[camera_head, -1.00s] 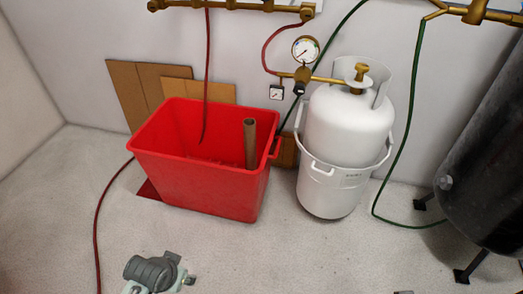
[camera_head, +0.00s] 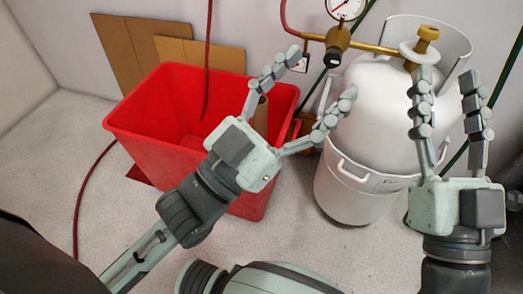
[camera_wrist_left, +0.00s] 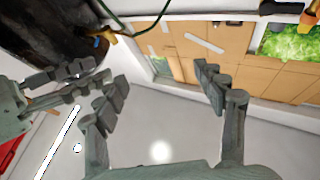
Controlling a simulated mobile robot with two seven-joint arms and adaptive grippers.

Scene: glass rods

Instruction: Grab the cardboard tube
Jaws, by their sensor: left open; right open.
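The cardboard tube (camera_head: 261,117) stands in the red bin (camera_head: 160,150), and only a short brown part of it shows behind my left gripper. My left gripper (camera_head: 322,76) is open and empty, in front of the bin's right side in the head view. The tube shows between its spread fingers, but they appear nearer the camera and not closed on it. In the left wrist view its open fingers (camera_wrist_left: 165,85) show with no tube between them. My right gripper (camera_head: 446,78) is open and empty, in front of the white gas cylinder.
The white gas cylinder (camera_head: 375,95) stands in a white bucket (camera_head: 352,185) right of the bin. A brass pipe with a gauge (camera_head: 345,6) runs above. A red hose (camera_head: 208,60) hangs into the bin. Cardboard sheets (camera_head: 130,45) lean on the wall.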

